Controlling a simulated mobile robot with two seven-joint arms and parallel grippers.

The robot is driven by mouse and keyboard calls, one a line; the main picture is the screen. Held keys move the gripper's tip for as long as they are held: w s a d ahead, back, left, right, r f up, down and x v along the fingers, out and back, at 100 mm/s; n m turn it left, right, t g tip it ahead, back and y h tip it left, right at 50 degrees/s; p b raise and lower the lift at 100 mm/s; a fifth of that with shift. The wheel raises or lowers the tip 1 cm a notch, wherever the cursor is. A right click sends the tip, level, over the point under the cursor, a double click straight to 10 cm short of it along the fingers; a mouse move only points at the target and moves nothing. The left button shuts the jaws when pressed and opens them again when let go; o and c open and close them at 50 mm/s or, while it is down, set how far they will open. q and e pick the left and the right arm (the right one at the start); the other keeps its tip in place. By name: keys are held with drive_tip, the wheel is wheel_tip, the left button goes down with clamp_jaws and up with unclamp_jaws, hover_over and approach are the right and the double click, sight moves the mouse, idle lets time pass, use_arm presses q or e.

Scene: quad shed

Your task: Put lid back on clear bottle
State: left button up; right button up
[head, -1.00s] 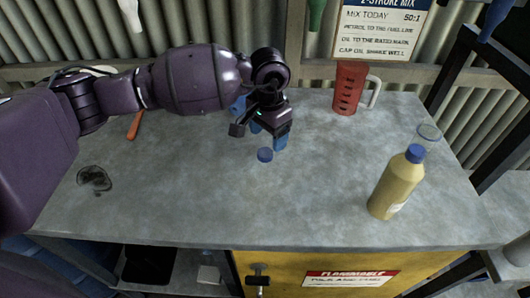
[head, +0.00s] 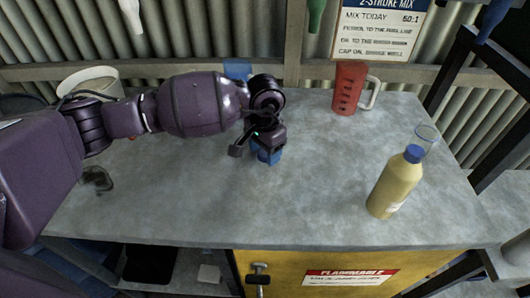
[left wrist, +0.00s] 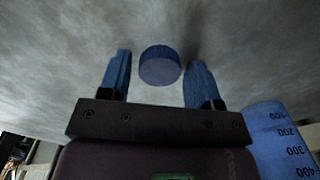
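A round blue lid (left wrist: 160,66) lies on the grey bench. In the left wrist view it sits between the tips of my left gripper's two blue fingers (left wrist: 158,82), with a gap on each side. In the head view my left gripper (head: 262,154) is low over the bench and largely covers the lid. The gripper is open and holds nothing. A cream-yellow bottle (head: 392,188) with a blue cap stands upright at the right. Behind it is a small clear object (head: 427,134); I cannot tell whether it is the clear bottle. My right gripper is out of view.
A blue graduated jug (left wrist: 280,140) shows beside the gripper in the left wrist view. A red jug (head: 348,88) stands at the back, a pale bucket (head: 88,80) back left. A dark tangled item (head: 96,178) lies left. The bench's (head: 300,215) front middle is clear.

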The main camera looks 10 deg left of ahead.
use_arm(q)
drive_tip(key=c, duration=0.8)
drive_tip(key=shift+o, duration=0.2)
drive_tip(key=shift+r, duration=0.1)
wheel_tip(320, 180, up, 10)
